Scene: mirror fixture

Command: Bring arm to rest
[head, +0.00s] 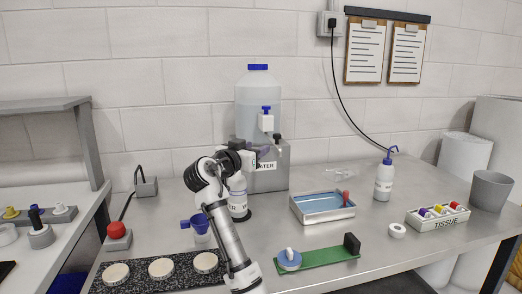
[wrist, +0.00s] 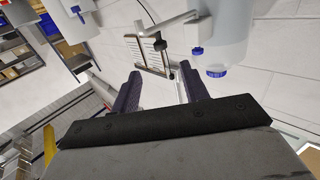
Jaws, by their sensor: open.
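My gripper (head: 249,158) is raised over the back middle of the bench in the head view, in front of the grey stand with the water label. My arm (head: 224,232) rises from the bottom edge and bends near its top. In the wrist view my gripper (wrist: 160,88) shows two dark fingers spread apart. Nothing is between them. Part of the water label is hidden behind the gripper.
The water tank (head: 258,100) stands close behind the gripper. A black speckled mat (head: 134,286) with white discs lies left of the arm.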

